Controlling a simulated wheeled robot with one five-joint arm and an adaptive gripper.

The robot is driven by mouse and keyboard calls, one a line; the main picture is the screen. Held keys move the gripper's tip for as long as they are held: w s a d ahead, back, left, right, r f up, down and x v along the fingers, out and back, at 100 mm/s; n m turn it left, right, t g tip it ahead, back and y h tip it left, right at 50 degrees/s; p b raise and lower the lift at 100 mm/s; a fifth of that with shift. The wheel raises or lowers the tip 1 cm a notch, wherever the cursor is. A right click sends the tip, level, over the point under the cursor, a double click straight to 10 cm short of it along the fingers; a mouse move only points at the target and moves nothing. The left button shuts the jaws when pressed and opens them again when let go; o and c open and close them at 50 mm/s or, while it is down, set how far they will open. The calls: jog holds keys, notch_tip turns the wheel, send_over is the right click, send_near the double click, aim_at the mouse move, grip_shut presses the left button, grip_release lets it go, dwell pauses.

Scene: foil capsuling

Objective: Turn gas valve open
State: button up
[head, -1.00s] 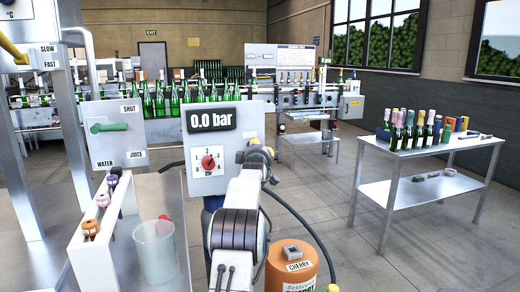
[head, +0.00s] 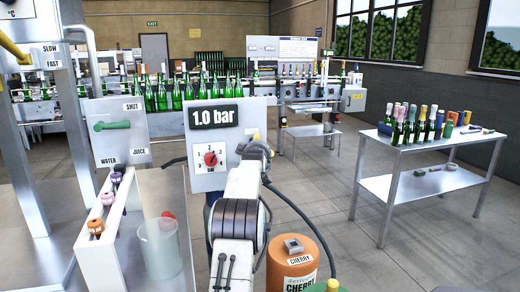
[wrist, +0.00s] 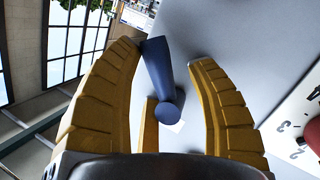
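The grey panel (head: 200,183) there carries a display (head: 214,116) reading 1.0 bar and a red knob (head: 210,158) on a numbered dial.
A second box with a green lever (head: 112,125) stands left of the panel. A clear beaker (head: 160,250) and a white rack (head: 100,258) are at lower left. An orange Cherry canister (head: 292,265) stands right of my arm. A table with bottles (head: 415,145) is at right.

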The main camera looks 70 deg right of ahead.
jog(key=shift+s+a, duration=0.1)
dwell(0.3)
jog(key=shift+v, duration=5.9)
jog(key=shift+o, duration=0.4)
